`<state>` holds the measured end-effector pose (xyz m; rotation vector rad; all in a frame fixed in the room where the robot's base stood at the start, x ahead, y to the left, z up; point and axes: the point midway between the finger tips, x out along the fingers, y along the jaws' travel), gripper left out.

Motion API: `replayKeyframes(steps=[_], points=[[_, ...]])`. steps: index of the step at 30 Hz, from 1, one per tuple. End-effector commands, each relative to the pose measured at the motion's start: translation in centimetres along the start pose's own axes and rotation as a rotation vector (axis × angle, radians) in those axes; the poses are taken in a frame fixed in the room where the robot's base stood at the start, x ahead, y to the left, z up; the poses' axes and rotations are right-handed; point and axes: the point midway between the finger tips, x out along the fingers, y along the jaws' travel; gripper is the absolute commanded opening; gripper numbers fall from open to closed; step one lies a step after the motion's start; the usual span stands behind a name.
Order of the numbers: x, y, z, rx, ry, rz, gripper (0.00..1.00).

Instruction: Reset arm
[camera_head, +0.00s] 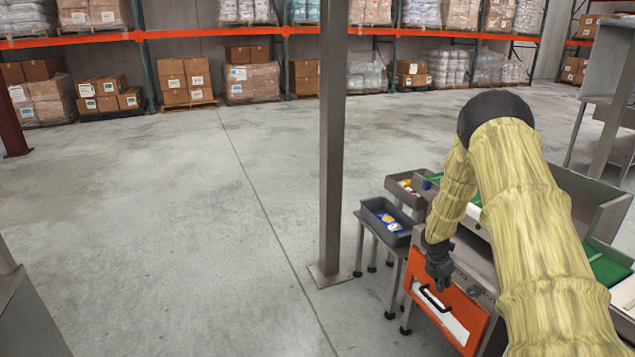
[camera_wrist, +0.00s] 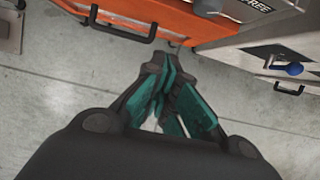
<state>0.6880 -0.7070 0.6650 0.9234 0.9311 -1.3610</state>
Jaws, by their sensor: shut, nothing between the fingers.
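My arm, in a yellow sleeve, reaches down at the right of the head view. My gripper (camera_head: 440,278) hangs beside the front of an orange drawer (camera_head: 420,296) with a black handle (camera_head: 434,299). In the wrist view my gripper (camera_wrist: 160,62) has its teal-padded fingers drawn together and empty. The orange drawer front (camera_wrist: 150,18) and its black handle (camera_wrist: 122,26) lie ahead of the fingertips there. I cannot tell from these views whether the gripper touches the drawer.
A dark grey bin (camera_head: 372,221) with packets stands on a small table beside the drawer unit, with another bin (camera_head: 395,185) behind. A steel post (camera_head: 332,150) rises nearby. Loaded shelves (camera_head: 215,34) line the back. The concrete floor (camera_head: 180,220) at left is clear.

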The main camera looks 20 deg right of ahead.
Motion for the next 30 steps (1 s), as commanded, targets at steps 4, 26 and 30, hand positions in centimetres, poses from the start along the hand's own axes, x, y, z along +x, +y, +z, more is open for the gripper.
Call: replayKeyframes(steps=[4,26,30], points=[[0.1,-0.1,-0.6,0.007,0.007,0.002,0.00],[-0.3,-14.0,-35.1,0.765,0.380,-0.103,0.00],[-1.8,-19.7,-40.7,0.979,0.404,-0.171,0.00]])
